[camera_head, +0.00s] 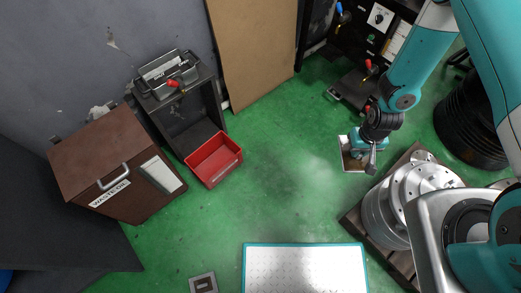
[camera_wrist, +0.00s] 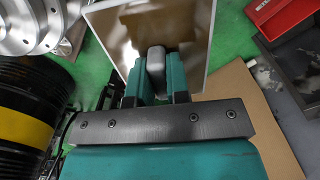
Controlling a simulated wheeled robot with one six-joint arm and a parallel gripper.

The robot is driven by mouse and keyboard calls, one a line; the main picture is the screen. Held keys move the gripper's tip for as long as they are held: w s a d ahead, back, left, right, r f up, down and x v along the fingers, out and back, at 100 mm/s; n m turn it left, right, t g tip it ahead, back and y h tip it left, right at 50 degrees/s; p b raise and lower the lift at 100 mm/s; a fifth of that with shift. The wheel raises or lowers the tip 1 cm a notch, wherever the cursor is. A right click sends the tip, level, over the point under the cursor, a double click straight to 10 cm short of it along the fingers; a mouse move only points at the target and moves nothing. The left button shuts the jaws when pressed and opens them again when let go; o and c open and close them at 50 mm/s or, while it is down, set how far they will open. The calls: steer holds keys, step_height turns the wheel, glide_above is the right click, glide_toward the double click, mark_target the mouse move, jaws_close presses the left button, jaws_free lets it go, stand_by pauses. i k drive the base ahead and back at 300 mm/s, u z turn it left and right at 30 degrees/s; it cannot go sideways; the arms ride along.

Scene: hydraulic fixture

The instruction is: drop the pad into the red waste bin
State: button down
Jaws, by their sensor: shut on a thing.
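My gripper (camera_head: 370,147) is shut on the pad (camera_head: 347,159) and holds it at the right in the head view, left of the metal flanged part. In the wrist view the pad (camera_wrist: 192,24) is a square plate with a pale rim and a brown-stained face. A grey block on it sits between my gripper's fingers (camera_wrist: 156,72). The red waste bin (camera_head: 231,173) is an open box on the floor at the centre left in the head view, apart from the pad. It also shows at the top right in the wrist view (camera_wrist: 284,20).
A brown waste oil cabinet (camera_head: 90,160) and a dark open stand (camera_head: 209,99) are beside the bin. A cardboard sheet (camera_head: 245,50) leans on the wall. A white panel (camera_head: 305,268) lies in front. Green floor between pad and bin is clear.

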mark_target(217, 165)
steer(key=u, duration=0.4)
steer(key=i, duration=1.1)
steer(key=u, duration=0.95)
